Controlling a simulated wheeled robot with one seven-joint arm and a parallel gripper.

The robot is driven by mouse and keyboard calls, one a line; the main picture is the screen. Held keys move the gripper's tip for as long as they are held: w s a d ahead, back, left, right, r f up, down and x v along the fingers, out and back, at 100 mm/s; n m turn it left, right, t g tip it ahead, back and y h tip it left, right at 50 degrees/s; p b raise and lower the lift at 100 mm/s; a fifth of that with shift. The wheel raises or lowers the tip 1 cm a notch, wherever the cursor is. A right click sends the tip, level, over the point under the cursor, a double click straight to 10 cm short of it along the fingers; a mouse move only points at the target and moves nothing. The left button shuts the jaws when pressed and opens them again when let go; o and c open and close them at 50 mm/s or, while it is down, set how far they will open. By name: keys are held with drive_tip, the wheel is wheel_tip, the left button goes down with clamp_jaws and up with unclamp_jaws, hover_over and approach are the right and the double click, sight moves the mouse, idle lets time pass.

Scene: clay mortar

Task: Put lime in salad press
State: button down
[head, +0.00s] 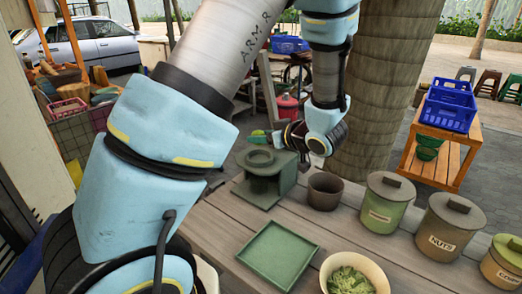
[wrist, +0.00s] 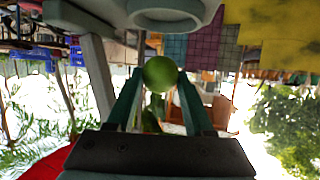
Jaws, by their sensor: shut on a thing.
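The salad press (head: 268,190) is a dark green stand with a round ring opening on top, at the back left of the wooden table in the head view. A grey-green ring and post, which look like the press (wrist: 175,18), show at the top of the wrist view. My gripper (head: 262,138) is just above and behind the press ring in the head view. The lime (wrist: 159,73) is round and green, held between the fingertips of my gripper (wrist: 158,80) in the wrist view. In the head view the lime is too small to tell from the fingers.
A brown cup (head: 325,192) stands right of the press. A flat green tray (head: 278,256) lies in front. A bowl of greens (head: 338,262) is at the front. Lidded canisters (head: 383,203) line the right. Bare table shows between tray and cup.

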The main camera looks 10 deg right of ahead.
sight(262, 161)
drive_tip(key=shift+f, duration=2.25)
drive_tip(key=shift+f, duration=0.15)
drive_tip(key=shift+c, duration=1.4)
unclamp_jaws()
drive_tip(key=shift+s+d+r, duration=0.1)
drive_tip(key=shift+r, duration=0.15)
drive_tip(key=b+v, duration=0.1)
drive_tip(key=v, duration=1)
drive_tip(key=shift+s, duration=0.35)
drive_tip(key=shift+d+r, duration=0.15)
